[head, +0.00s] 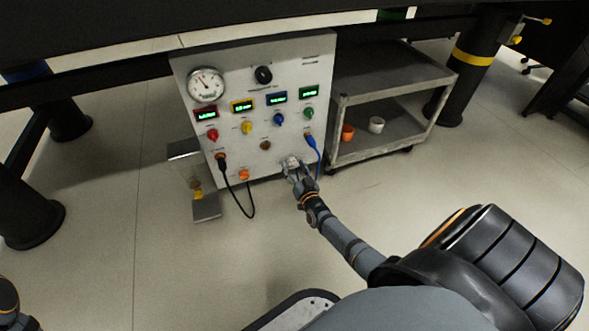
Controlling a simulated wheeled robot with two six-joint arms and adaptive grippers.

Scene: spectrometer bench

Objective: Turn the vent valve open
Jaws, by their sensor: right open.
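The grey-white control panel (322,75) stands upright under the bench. No label is readable, so I cannot tell for sure which fitting is the vent valve. An orange knob (244,175) sits low on the panel, and a small pale fitting (291,162) sits low on its right, partly hidden by my gripper. My right gripper (296,169) is open at the panel's lower right, with its fingers by the pale fitting; I cannot tell whether they touch it. My left gripper is out of view.
A blue cable (317,158) hangs close beside my right gripper, and a black cable (237,200) loops below the panel. A grey cart (400,82) with an orange cup (347,132) and a white cup (376,125) stands to the right. The floor in front is clear.

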